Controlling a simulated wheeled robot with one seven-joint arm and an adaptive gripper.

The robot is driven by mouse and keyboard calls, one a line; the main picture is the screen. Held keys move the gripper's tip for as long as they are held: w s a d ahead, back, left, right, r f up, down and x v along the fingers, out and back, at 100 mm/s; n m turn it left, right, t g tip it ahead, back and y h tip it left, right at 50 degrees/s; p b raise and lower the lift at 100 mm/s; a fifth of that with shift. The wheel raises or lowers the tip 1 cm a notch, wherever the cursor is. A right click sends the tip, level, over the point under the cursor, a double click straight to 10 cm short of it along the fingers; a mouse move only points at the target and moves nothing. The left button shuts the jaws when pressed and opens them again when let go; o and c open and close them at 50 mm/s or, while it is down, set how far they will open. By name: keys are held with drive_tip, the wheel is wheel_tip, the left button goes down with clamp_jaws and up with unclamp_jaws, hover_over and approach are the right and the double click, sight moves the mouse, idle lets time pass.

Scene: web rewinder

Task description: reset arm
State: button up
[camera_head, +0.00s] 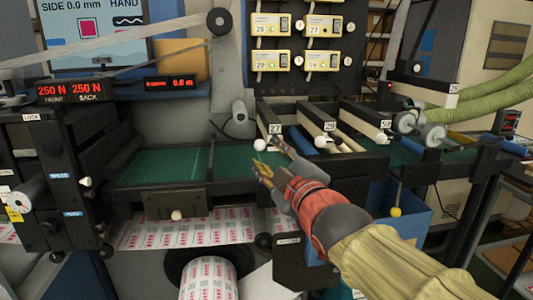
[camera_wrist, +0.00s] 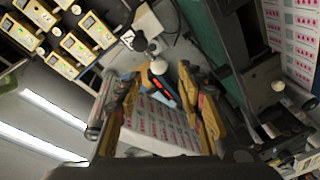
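My arm reaches in from the lower right in the head view, with a red and tan sleeve-like covering. My gripper (camera_head: 270,158) is over the green bed of the machine, near a white ball knob (camera_head: 260,145) on the lever marked 27. In the wrist view my gripper (camera_wrist: 160,105) has its two tan fingers spread wide apart, with printed web visible between them. A white ball (camera_wrist: 158,67) lies beyond the fingertips. A small dark and blue part with an orange mark (camera_wrist: 165,92) shows between the fingers; I cannot tell what it is. I see nothing clamped.
A green bed (camera_head: 160,168) extends left. A printed roll (camera_head: 208,279) hangs below. A blue bin (camera_head: 408,215) and green hoses (camera_head: 480,88) are at right. Yellow controllers (camera_head: 271,25) are above.

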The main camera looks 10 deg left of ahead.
idle(0.3)
drive_tip(key=s+d+f+m+g+h, duration=0.2)
drive_tip(key=s+d+f+m+g, duration=0.15)
drive_tip(key=f, duration=0.55)
drive_tip(key=s+d+f+m+g+h, duration=0.2)
drive_tip(key=d+f+m, duration=0.2)
drive_tip(key=f, duration=0.4)
drive_tip(key=s+d+f+m+g+h+p, duration=0.2)
drive_tip(key=s+d+f+m, duration=0.1)
drive_tip(key=s+d, duration=0.6)
drive_tip(key=s+d+f+m+g+h+p, duration=0.2)
drive_tip(key=s+d+m, duration=0.4)
drive_tip(key=s+d, duration=0.3)
drive_tip(key=s+f+g+p, duration=0.1)
drive_tip(key=s, duration=0.3)
drive_tip(key=shift+p, duration=0.3)
drive_tip(key=shift+w+d, duration=0.1)
drive_tip(key=shift+c, duration=0.2)
